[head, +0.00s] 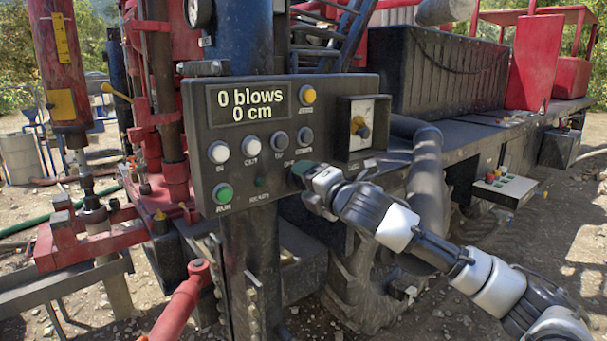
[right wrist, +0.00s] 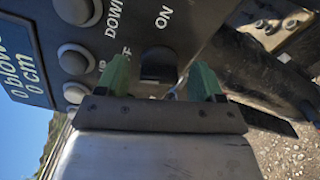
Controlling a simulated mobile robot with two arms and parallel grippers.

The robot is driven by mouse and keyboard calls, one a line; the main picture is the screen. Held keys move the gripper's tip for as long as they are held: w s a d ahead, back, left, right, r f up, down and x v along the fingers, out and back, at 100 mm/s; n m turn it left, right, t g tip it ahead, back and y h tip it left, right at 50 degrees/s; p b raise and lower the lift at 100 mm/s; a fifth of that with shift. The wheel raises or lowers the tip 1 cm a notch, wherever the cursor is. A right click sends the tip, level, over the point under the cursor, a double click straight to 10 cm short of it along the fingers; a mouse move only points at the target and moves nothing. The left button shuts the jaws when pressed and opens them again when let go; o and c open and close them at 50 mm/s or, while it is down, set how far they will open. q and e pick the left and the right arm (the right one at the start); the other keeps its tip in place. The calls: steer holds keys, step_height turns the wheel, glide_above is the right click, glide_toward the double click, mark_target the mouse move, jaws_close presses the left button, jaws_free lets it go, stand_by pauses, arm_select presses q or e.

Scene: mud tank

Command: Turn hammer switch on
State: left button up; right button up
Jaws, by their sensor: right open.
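The dark control panel (head: 290,130) stands at the middle of the head view. Its display (head: 248,106) reads "0 blows" and "0 cm". My right gripper (head: 303,169) is at the panel's lower right and covers the spot behind it. In the right wrist view its two green fingers are open, one on each side of a black switch (right wrist: 158,64). An "ON" label and a partly hidden label ending in "F" lie beside the switch. I cannot tell whether the fingers touch it. My left gripper is not in view.
Several round buttons, including a yellow one (head: 308,95) and a green one (head: 223,193), sit around the panel. A red bar (head: 185,303) rises at the lower left. A thick black hose (head: 427,180) hangs behind my right arm.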

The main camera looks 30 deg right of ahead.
steer(key=shift+w+a, duration=0.1)
steer(key=shift+w, duration=0.5)
steer(key=c, duration=0.9)
steer(key=shift+o, duration=0.2)
